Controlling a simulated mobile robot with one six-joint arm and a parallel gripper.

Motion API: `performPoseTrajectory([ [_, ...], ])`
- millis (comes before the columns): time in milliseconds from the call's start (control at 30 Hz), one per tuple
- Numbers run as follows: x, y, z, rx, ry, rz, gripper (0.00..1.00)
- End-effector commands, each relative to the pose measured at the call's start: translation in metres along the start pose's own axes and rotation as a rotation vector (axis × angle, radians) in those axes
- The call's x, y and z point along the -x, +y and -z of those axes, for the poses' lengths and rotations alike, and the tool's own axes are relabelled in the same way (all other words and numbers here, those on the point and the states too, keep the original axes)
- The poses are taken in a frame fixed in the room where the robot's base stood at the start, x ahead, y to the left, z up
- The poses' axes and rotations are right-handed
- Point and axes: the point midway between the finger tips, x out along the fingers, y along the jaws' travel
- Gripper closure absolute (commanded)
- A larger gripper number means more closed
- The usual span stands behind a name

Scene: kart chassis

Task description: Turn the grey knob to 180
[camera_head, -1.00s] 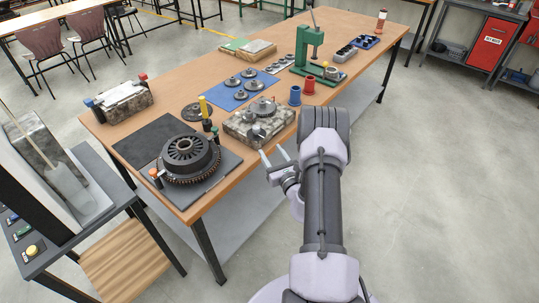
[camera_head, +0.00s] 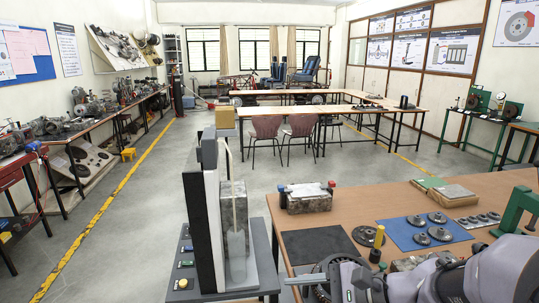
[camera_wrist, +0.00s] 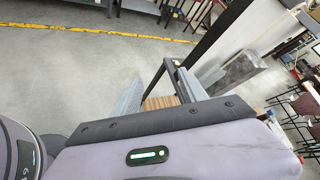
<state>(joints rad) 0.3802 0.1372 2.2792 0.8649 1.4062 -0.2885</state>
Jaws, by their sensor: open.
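I cannot make out a grey knob for certain in any view. My gripper (camera_head: 297,282) is at the lower edge of the head view, right of this stand, and partly cut off.
Upright panels and a grey slab (camera_head: 237,215) stand on the dark stand. The floor left of the stand is clear.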

Motion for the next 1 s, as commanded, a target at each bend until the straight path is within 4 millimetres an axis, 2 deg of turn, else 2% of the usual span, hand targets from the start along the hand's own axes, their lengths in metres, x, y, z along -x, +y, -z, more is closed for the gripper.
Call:
performPoseTrajectory([
  [33,0.004,0.031,-0.033,0.172,0.066,-0.132,0.49],
  [100,0.02,0.076,-0.055,0.419,0.197,-0.306,0.49],
  [167,0.039,0.102,-0.061,0.617,0.314,-0.405,0.49],
  [233,0.061,0.116,-0.061,0.812,0.439,-0.474,0.49],
  [300,0.079,0.121,-0.059,0.956,0.537,-0.507,0.49],
  [433,0.095,0.121,-0.058,1.083,0.628,-0.524,0.49],
  [1000,0.097,0.12,-0.058,1.092,0.637,-0.527,0.49],
])
